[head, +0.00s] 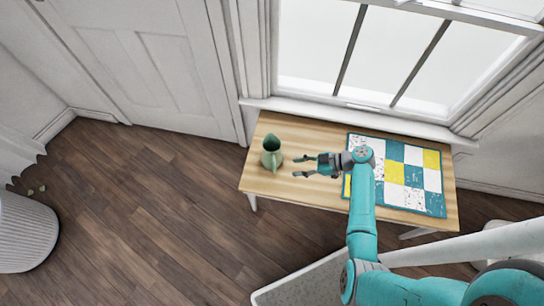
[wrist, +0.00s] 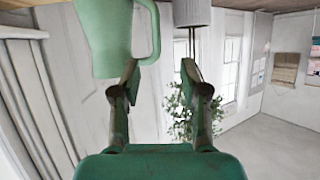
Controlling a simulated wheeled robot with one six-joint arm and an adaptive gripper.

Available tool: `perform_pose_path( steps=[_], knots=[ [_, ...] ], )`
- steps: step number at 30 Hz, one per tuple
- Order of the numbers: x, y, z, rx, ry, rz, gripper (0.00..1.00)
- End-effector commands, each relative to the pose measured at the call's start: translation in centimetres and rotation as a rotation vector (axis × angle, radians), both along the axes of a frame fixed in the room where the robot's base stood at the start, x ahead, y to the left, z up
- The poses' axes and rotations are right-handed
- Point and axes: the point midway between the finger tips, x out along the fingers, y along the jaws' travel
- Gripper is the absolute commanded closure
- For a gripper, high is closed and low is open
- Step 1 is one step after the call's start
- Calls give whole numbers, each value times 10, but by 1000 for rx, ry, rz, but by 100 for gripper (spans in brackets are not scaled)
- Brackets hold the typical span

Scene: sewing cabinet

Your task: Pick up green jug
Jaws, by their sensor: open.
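The green jug (head: 271,155) stands upright near the left end of the wooden table in the head view. In the wrist view the green jug (wrist: 105,38) shows at the upper left, with its handle on the right side, close to the left finger. My gripper (head: 302,166) is open and empty, just to the right of the jug, with its fingers pointing at it. In the wrist view my gripper (wrist: 160,72) has its two fingers spread apart, with nothing between them. I cannot tell from these views whether a finger touches the handle.
The wooden table (head: 254,182) stands below a window (head: 390,50). A patchwork quilt (head: 405,175) in teal, white and yellow lies on its right part, under my arm. A ribbed white basket (head: 25,235) stands on the floor at the left. The floor left of the table is clear.

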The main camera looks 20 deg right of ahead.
Motion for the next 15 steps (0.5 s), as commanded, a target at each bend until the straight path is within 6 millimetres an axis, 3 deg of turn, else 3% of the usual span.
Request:
perform_pose_path(
  steps=[5, 15],
  knots=[
    [8, -5, 8, 17, -44, 37, 56],
    [27, 32, -9, 17, -45, 39, 56]
  ],
)
